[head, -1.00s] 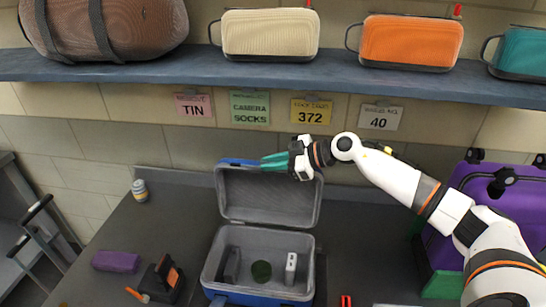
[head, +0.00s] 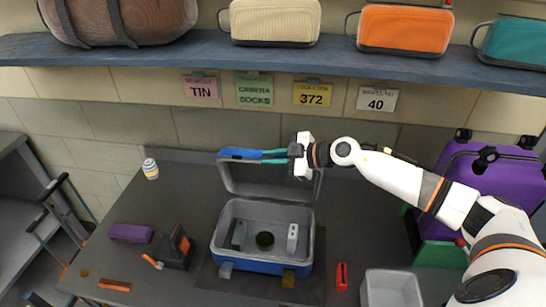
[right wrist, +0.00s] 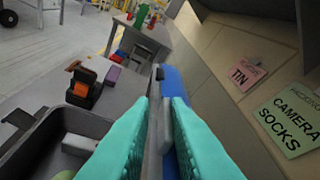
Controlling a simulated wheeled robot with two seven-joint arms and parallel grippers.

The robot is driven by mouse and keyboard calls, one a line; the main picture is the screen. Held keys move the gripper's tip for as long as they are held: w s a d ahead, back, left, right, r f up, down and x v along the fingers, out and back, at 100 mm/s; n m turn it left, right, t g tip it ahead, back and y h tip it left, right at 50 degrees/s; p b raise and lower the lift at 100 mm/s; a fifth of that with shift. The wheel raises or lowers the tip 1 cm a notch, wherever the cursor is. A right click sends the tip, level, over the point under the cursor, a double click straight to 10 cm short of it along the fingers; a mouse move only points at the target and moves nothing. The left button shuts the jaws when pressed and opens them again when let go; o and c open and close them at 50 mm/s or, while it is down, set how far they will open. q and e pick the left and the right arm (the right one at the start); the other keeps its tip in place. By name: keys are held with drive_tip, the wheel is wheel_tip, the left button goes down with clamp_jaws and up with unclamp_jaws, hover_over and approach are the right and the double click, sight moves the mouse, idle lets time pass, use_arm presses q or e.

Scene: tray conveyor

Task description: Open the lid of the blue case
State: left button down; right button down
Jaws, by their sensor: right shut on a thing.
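The blue case (head: 262,266) stands on the dark table in the head view with its grey interior exposed. Its lid (head: 245,182) is raised at the back, roughly upright, with a blue outer shell. Inside the case are a dark piece, a dark green round thing (head: 265,240) and a pale block (head: 292,238). My right gripper (head: 272,156) has its teal fingers shut on the lid's top edge. In the right wrist view, the teal fingers (right wrist: 160,120) lie on both sides of the lid edge (right wrist: 160,90). My left gripper is not in view.
A red object (head: 342,276), a grey bin (head: 391,290) and a purple suitcase (head: 490,185) are to the right. A shelf with bags (head: 160,66) runs above.

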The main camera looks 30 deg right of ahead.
drive_tip(key=c, duration=1.5)
unclamp_jaws()
drive_tip(key=shift+r, duration=0.1)
drive_tip(key=shift+c, duration=0.2)
drive_tip(key=shift+d, duration=0.1)
drive_tip(key=v, duration=1.2)
